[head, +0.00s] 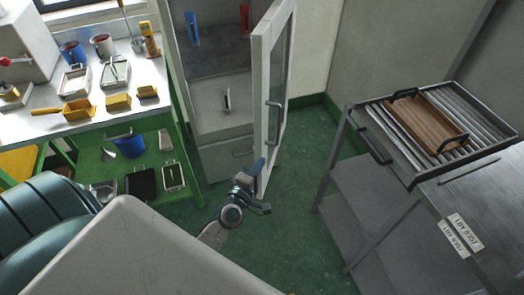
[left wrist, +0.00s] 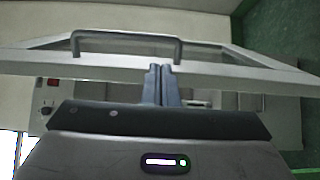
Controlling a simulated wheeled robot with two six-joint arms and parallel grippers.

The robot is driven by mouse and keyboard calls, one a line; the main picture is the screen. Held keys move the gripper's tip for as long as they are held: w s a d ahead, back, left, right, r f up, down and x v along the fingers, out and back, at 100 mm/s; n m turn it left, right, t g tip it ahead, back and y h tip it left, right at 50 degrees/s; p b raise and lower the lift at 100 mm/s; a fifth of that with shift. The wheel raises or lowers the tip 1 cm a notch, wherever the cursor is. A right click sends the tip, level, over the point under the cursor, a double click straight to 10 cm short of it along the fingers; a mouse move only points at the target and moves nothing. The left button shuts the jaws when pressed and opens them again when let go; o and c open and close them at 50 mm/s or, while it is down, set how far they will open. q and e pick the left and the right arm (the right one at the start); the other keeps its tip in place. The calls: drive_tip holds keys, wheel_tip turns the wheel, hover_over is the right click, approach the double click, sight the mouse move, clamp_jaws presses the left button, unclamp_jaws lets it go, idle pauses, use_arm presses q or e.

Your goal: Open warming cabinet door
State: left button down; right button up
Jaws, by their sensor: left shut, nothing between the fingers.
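The warming cabinet (head: 222,130) stands at the centre back with its front open. Its white-framed glass door (head: 262,95) is swung out to the right, edge toward me. The door's grey bar handle (head: 272,122) is on its right face; the handle also shows in the left wrist view (left wrist: 127,38). My left gripper (head: 259,166) is shut and empty, in front of the lower part of the door. In the left wrist view its closed fingers (left wrist: 160,76) overlap the door frame (left wrist: 230,72), beside the handle. I cannot tell whether they touch the door. My right gripper is out of view.
A blue tool (head: 192,28) and a red tool (head: 245,18) are inside the cabinet. A bench with trays and yellow blocks (head: 118,102) stands left. A metal cart (head: 365,190) with a brown tray (head: 425,120) stands right. Green floor between is clear.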

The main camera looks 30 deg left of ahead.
use_arm(q)
drive_tip(key=w, duration=0.9)
drive_tip(key=shift+a+p, duration=0.3)
drive_tip(key=shift+a, duration=0.05)
